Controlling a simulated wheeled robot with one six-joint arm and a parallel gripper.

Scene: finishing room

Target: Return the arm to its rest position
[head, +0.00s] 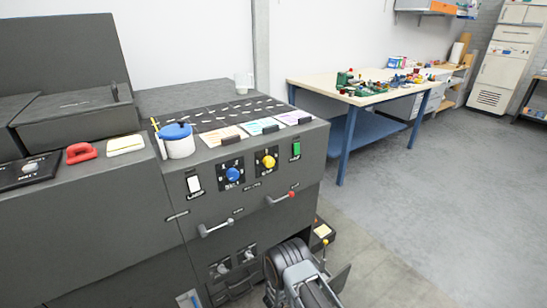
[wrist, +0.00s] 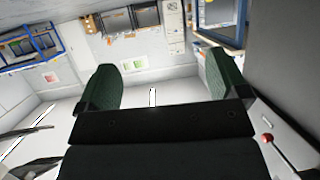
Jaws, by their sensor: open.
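My gripper (wrist: 161,82) shows in the wrist view with its two dark green fingers wide apart. Nothing is between them. Beyond the fingers are pale surfaces and, farther off, shelving and furniture. In the head view part of my arm (head: 296,272) shows low at the bottom centre, in front of the grey machine's lower right side. My gripper's fingers cannot be made out there.
A blue-legged workbench (head: 315,82) stands behind. Grey floor (head: 430,200) is open at right.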

